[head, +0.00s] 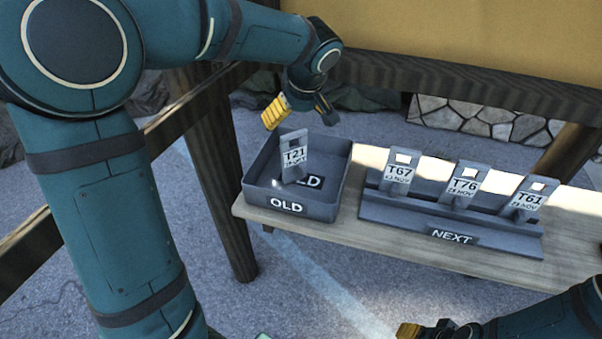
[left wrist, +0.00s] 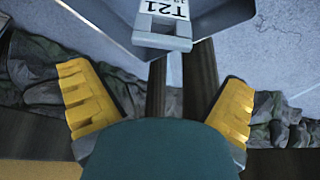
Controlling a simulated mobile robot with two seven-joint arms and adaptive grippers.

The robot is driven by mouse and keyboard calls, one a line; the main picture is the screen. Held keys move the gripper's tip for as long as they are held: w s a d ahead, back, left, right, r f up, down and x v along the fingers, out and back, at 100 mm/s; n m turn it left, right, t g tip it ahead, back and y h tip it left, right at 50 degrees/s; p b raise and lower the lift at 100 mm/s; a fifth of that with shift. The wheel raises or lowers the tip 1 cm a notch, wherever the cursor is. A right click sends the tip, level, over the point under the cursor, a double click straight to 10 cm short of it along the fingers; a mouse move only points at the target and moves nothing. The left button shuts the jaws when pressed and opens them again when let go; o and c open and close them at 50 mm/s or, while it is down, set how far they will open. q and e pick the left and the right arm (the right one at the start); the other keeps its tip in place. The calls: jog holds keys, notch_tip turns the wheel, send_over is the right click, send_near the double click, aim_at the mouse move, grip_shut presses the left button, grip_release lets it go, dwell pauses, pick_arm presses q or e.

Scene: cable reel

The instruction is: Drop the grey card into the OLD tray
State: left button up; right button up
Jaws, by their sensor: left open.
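The grey card marked T21 (head: 294,151) is inside the outline of the OLD tray (head: 288,207), roughly upright with its label towards me. I cannot tell whether its lower end rests on the tray floor. My left gripper (head: 299,112) is open and empty, above the tray's back edge and apart from the card. In the left wrist view the card (left wrist: 164,28) lies beyond the spread yellow fingers (left wrist: 160,95), near the tray wall. My right gripper (head: 425,331) is partly cut off at the bottom edge; its jaws are unclear.
To the right, the NEXT rack (head: 400,217) holds cards T67 (head: 398,174), T76 (head: 463,186) and T61 (head: 527,200). Tray and rack stand on a wooden bench (head: 350,232). A wooden beam (head: 450,85) runs behind, and a post (head: 215,170) stands at left.

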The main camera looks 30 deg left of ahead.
pick_arm(q)
jog(key=v, duration=1)
jog(key=shift+r, duration=0.15)
jog(key=shift+s+d, duration=0.1)
